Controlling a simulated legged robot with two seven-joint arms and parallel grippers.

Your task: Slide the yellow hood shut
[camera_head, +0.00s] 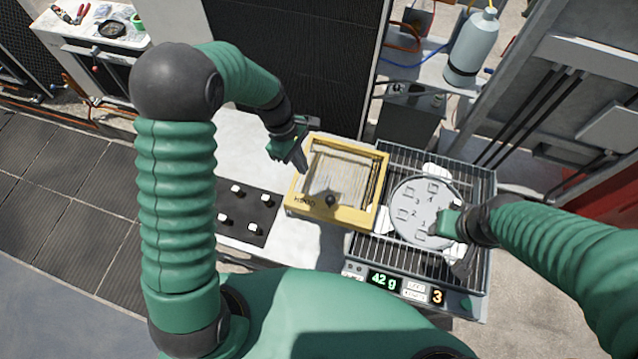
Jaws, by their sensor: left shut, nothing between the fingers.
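The yellow hood (376,191) is a square frame with a see-through, slatted-looking middle and a dark round knob (330,199) near its front side.
A display panel (408,287) in front of the tray reads 42 g and 3. A black mat (246,212) with several white pieces lies left of the hood. A grey gas cylinder (472,48) stands behind. A cluttered bench (74,27) is at the far left.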

